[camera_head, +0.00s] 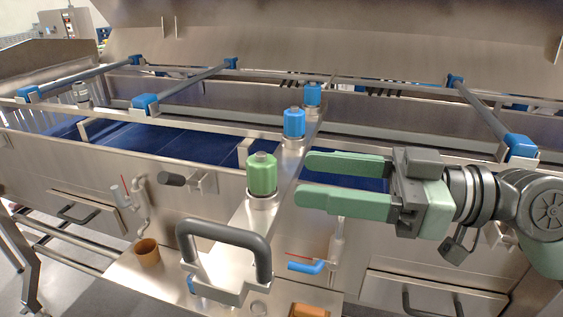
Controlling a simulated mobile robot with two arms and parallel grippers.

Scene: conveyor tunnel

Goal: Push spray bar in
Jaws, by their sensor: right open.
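What looks like the spray bar (222,245) is a flat metal bar running from the front edge back across the conveyor tunnel. It has a dark grey U-shaped handle (226,234) at its near end. A green cap (262,175) and blue caps (294,123) stand on it in a row. My right gripper (304,178) comes in from the right with its two green fingers open and empty. Its fingertips are just right of the green cap in the picture, above and to the right of the handle. I cannot tell the depth gap. My left gripper is not in view.
A blue conveyor belt (160,140) runs inside the tunnel. Cross bars with blue end blocks (145,103) lie over it. Drawers with handles (81,211) line the front. A valve pipe with a blue lever (305,267) stands right of the handle. A raised metal hood (330,40) is behind.

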